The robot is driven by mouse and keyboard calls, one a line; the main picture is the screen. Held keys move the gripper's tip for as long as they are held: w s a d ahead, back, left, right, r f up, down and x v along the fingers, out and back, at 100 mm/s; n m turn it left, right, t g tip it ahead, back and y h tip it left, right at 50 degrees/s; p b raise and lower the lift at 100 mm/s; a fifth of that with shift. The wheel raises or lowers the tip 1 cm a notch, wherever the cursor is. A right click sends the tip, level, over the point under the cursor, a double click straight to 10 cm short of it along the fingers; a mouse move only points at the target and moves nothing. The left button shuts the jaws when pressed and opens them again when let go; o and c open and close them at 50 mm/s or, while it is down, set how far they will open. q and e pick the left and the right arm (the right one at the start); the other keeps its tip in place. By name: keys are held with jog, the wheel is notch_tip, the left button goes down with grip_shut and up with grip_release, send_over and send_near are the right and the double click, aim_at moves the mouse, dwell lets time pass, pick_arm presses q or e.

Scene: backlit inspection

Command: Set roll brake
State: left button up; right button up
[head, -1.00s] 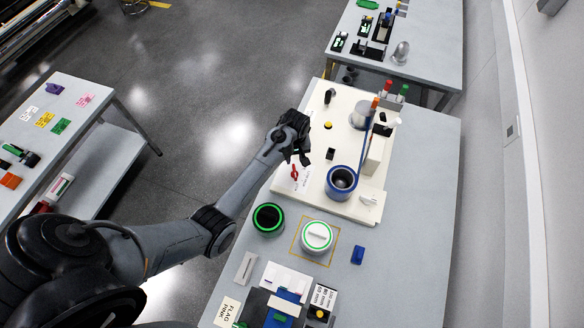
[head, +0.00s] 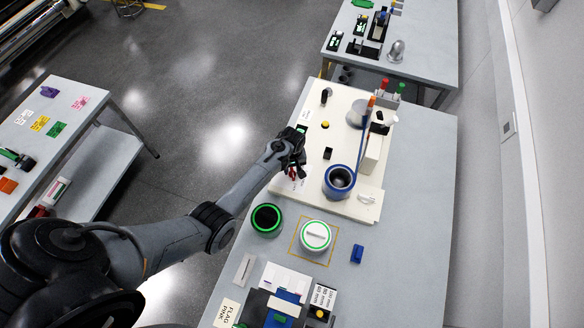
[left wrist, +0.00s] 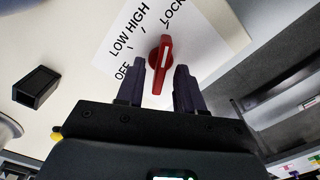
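The roll brake knob is a red handle with a white line (left wrist: 162,65) on a white label (left wrist: 205,40) reading OFF, LOW, HIGH and LOCK. In the left wrist view the handle's upper end points up, roughly to the LOCK side of HIGH; the exact mark is hard to tell. My left gripper (left wrist: 158,72) is open, one dark finger on each side of the handle in the picture. No contact is clear. In the head view my left gripper (head: 297,164) is at the panel's left edge and mostly covers the knob. My right gripper is not in view.
The cream panel (head: 345,205) carries a blue-rimmed cup (head: 339,181), a small black block (head: 328,153) and a yellow button (head: 325,125). A green-ringed dark cup (head: 267,219) and a white-topped round container (head: 315,236) stand in front.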

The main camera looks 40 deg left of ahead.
pick_arm(q)
grip_shut()
jog(key=n+p, duration=0.1)
jog(key=n, duration=0.1)
jog(key=shift+s+r+n+p, duration=0.1)
jog(key=shift+n+p, duration=0.3)
jog(key=n+p, duration=0.1)
jog(key=n, duration=0.2)
jog(key=shift+n, duration=0.3)
jog(key=n, duration=0.4)
jog(key=shift+s+n, duration=0.15)
jog(key=shift+n, duration=0.15)
jog(key=shift+s+n, duration=0.15)
jog(key=shift+n, duration=2.15)
